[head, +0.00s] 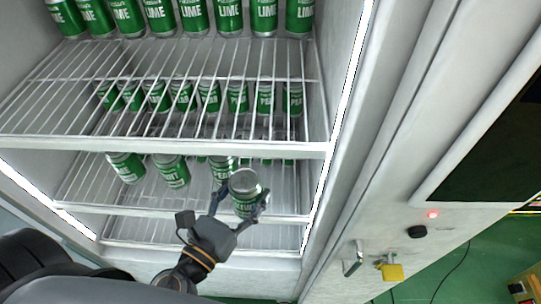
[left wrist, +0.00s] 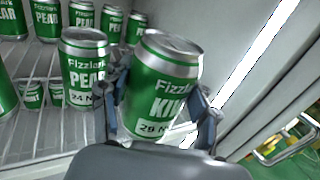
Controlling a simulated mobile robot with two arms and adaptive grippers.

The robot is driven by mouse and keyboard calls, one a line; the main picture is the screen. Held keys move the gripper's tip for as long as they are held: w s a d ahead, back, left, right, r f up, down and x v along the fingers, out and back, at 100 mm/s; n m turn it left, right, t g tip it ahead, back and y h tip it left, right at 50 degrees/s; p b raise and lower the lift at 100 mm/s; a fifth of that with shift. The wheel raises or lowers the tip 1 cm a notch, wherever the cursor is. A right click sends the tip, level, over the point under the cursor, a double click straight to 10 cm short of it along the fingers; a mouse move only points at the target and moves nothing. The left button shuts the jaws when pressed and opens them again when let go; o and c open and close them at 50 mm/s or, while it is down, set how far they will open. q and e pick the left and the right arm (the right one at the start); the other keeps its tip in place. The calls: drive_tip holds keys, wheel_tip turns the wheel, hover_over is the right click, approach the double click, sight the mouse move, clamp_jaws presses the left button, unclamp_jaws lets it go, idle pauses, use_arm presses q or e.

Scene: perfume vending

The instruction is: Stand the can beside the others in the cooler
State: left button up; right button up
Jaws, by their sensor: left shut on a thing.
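My left gripper (head: 240,203) is shut on a green and silver can (head: 245,188) at the front of the cooler's lower rack. In the left wrist view the held can (left wrist: 165,88) reads "Fizzlark KIW" and "29", and it is tilted, between both fingers of the gripper (left wrist: 160,110). Other green cans stand on the lower rack, such as one at the left (head: 125,166) and one in the middle (head: 172,171). A can labelled PEAR (left wrist: 85,70) stands just left of the held can. I cannot tell whether the held can's base touches the rack. My right gripper is not in view.
The upper wire shelf (head: 165,143) has its front bar above my gripper. LIME cans (head: 228,17) stand on the top shelf. The cooler's right wall (head: 345,75) and lit edge are close to the right. The open door (head: 440,130) has a padlock (head: 391,271).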

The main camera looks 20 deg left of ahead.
use_arm(q)
drive_tip(key=shift+w+d+f+p, duration=0.4)
drive_tip(key=shift+w+f, duration=0.2)
drive_tip(key=shift+w, duration=1.25)
drive_tip(key=shift+w+d+f+p, duration=0.35)
drive_tip(key=shift+w+f+p, duration=0.2)
drive_tip(key=shift+w, duration=1.3)
drive_tip(key=shift+w+d+f+p, duration=0.4)
drive_tip(key=shift+w+f, duration=0.2)
drive_tip(key=shift+w, duration=1.25)
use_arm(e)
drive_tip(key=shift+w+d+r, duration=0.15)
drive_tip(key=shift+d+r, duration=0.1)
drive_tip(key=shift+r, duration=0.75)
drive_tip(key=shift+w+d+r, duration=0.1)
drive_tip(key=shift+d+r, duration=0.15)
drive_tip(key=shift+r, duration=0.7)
use_arm(q)
drive_tip(key=shift+f, duration=0.2)
drive_tip(key=o, duration=1.3)
drive_tip(key=shift+s, duration=0.1)
drive_tip(key=shift+o, duration=0.9)
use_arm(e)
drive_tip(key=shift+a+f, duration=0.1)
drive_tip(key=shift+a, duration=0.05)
